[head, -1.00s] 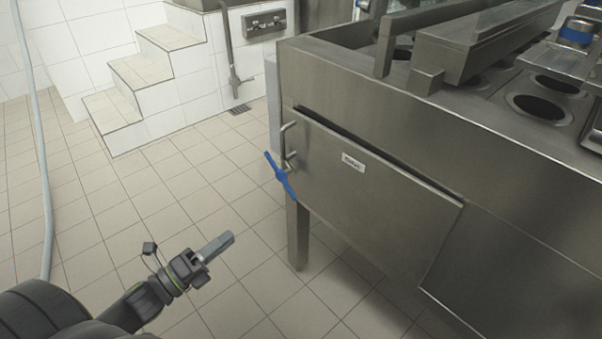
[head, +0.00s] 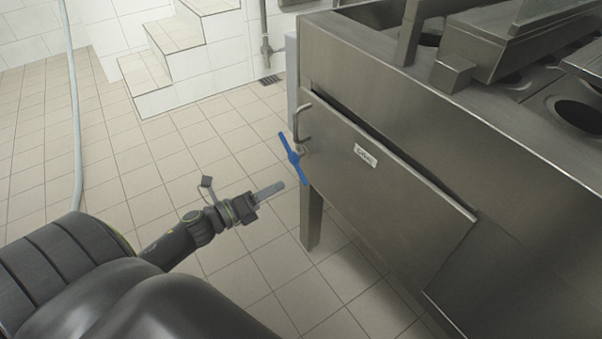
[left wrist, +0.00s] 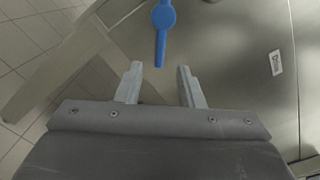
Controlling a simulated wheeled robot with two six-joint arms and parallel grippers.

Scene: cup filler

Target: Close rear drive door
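The rear drive door (head: 385,185) is a steel panel with a small white label on the side of the machine. A dark gap shows along its top edge, so it stands slightly out from the frame. A bent metal handle (head: 303,122) and a blue latch lever (head: 292,158) sit at its left edge. My left gripper (head: 278,188) is left of and below the lever, apart from it. In the left wrist view its two fingers (left wrist: 157,86) are spread and empty, with the blue lever (left wrist: 162,32) just beyond them. My right gripper is not in view.
The steel machine (head: 470,110) fills the right side, with a leg (head: 311,222) below the door's left end. White tiled steps (head: 172,50) stand at the back and a pale hose (head: 74,120) hangs at left. The tiled floor (head: 130,175) between is clear.

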